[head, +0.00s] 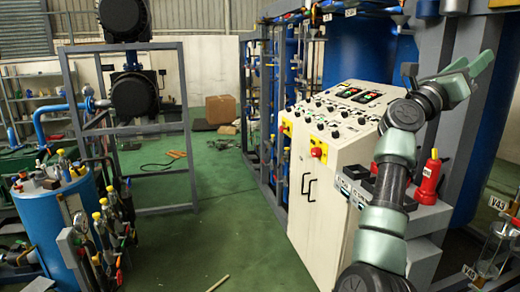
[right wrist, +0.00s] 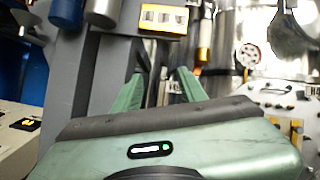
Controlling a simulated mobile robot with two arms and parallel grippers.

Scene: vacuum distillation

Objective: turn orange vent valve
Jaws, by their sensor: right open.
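My right gripper (head: 474,66) is raised at the upper right of the head view, above and to the right of the control cabinet. Its green fingers stand apart with nothing between them, and the right wrist view shows the same open gap (right wrist: 159,84). An orange cylindrical part (right wrist: 204,38) hangs upright beyond the fingers and a little right of them in the right wrist view, apart from them. I cannot tell whether it is the orange vent valve. No orange valve is clearly identifiable in the head view. My left gripper is not in view.
The white control cabinet (head: 335,165) with knobs stands left of my right arm. A red bottle-shaped part (head: 430,172) is beside the arm. A grey column (right wrist: 72,75) is close left of the fingers. A round gauge (right wrist: 248,56) is at right. Green floor (head: 225,190) lies open at centre.

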